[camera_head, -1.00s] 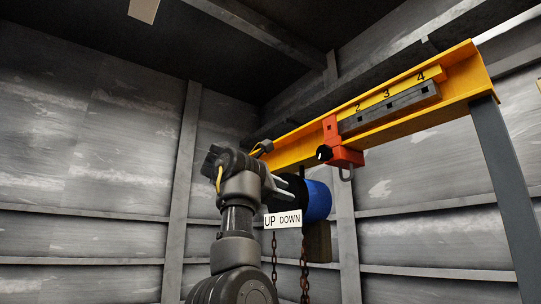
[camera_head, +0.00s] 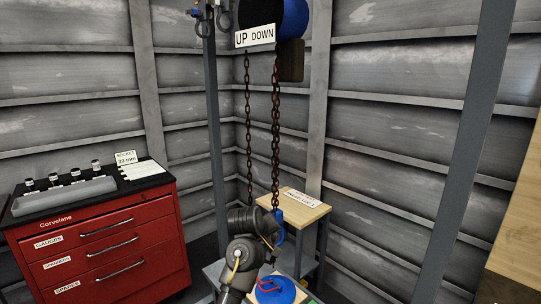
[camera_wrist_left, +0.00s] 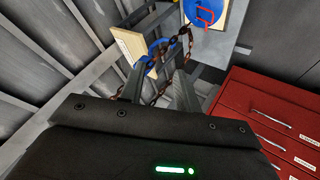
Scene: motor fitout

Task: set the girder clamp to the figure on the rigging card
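The girder clamp is out of view in both current views. A white printed card (camera_head: 292,198) lies on a small wooden-topped table (camera_head: 316,213); its print is too small to read, so I cannot tell if it is the rigging card. My left gripper (camera_wrist_left: 158,88) has its fingers apart in the left wrist view, with a blue hook (camera_wrist_left: 157,52) and rusty chain (camera_wrist_left: 187,42) just beyond them. I see nothing clearly held. In the head view my left arm is low, beside the hook (camera_head: 279,228), its fingertips hard to make out. My right gripper is not in view.
A blue hoist (camera_head: 291,18) with an UP/DOWN sign (camera_head: 255,36) hangs above, two chains (camera_head: 275,130) below it. A blue round thing with a red handle (camera_head: 275,291) sits low in front. A red drawer cabinet (camera_head: 105,250) carrying sockets stands left. Grey posts (camera_head: 466,150) stand nearby.

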